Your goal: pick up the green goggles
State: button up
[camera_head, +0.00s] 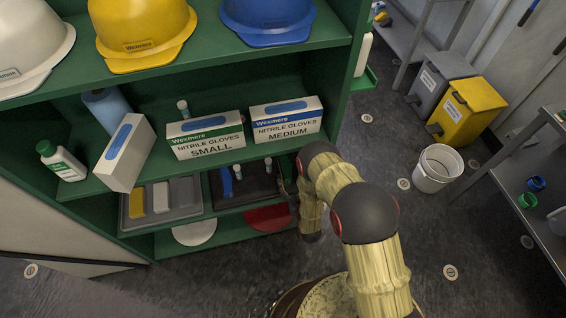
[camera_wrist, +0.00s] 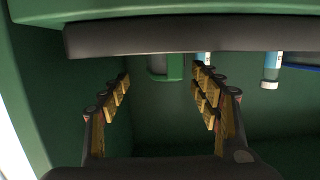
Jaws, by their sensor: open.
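In the wrist view, a green U-shaped piece (camera_wrist: 175,66), which looks like part of the green goggles, shows at the edge of the dark tray (camera_wrist: 250,37). It lies between the fingers in the picture, a little beyond the tips; I cannot see it touch them. My gripper (camera_wrist: 161,80) is open and empty, with its two fingers well apart. In the head view I cannot make out the green goggles; my arm covers the right end of the shelf with the black tray (camera_head: 262,193). My gripper is mostly hidden there too.
Small blue-labelled bottles (camera_wrist: 272,66) stand near the tray edge. Blue goggles (camera_head: 227,182) lie in the tray's left part. The green shelf unit's side wall (camera_head: 338,95) is close to my arm. Glove boxes (camera_head: 287,120) stand on the shelf above. A white bucket (camera_head: 436,170) stands on the floor.

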aim_at(286, 167)
jog(key=b+x, duration=0.1)
jog(key=x, duration=0.3)
jog(key=b+x, duration=0.1)
jog(key=x, duration=0.3)
jog(key=shift+a+f+b, duration=0.15)
jog(key=shift+f+b, duration=0.1)
jog(key=shift+b, duration=0.15)
jog(key=shift+c, duration=1.3)
jog(key=c, duration=1)
